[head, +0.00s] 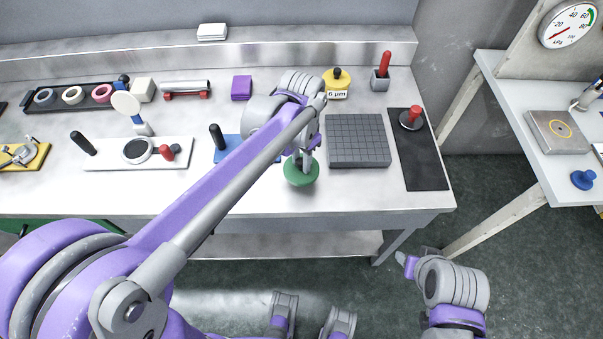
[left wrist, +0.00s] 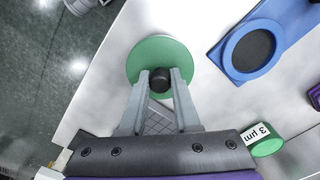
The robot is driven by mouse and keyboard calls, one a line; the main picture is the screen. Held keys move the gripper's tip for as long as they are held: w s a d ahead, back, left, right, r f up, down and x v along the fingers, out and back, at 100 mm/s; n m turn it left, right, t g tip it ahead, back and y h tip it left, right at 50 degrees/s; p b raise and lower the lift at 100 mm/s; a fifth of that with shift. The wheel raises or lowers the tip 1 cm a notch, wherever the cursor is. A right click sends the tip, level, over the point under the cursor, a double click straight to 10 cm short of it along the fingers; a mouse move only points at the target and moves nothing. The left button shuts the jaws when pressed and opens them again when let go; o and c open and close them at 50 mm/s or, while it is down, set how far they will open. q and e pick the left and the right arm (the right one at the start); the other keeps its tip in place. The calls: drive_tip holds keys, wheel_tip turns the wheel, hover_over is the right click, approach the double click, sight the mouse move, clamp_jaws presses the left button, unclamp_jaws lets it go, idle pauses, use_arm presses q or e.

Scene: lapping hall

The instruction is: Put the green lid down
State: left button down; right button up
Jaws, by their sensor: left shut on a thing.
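The green lid (head: 301,172) is a round disc with a black knob. In the left wrist view the lid (left wrist: 150,55) has its knob (left wrist: 160,80) between the fingers of my left gripper (left wrist: 160,88). My left gripper (head: 300,156) is shut on that knob, near the table's front edge. I cannot tell whether the lid touches the white table (head: 330,194). My right arm (head: 452,283) is at the lower right, off the table, and its jaws do not show clearly.
A blue plate (head: 230,150) with a round dark recess lies left of the lid. A grey gridded block (head: 358,141) and a black mat (head: 421,165) lie to the right. A green container labelled 3 µm (left wrist: 267,146) shows in the wrist view.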

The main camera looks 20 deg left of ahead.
sight(301, 171)
use_arm(q)
drive_tip(key=shift+f, duration=2.3)
drive_tip(key=shift+f+b, duration=0.15)
drive_tip(key=shift+b, duration=0.2)
drive_tip(key=c, duration=0.6)
unclamp_jaws()
drive_tip(key=shift+c, duration=0.2)
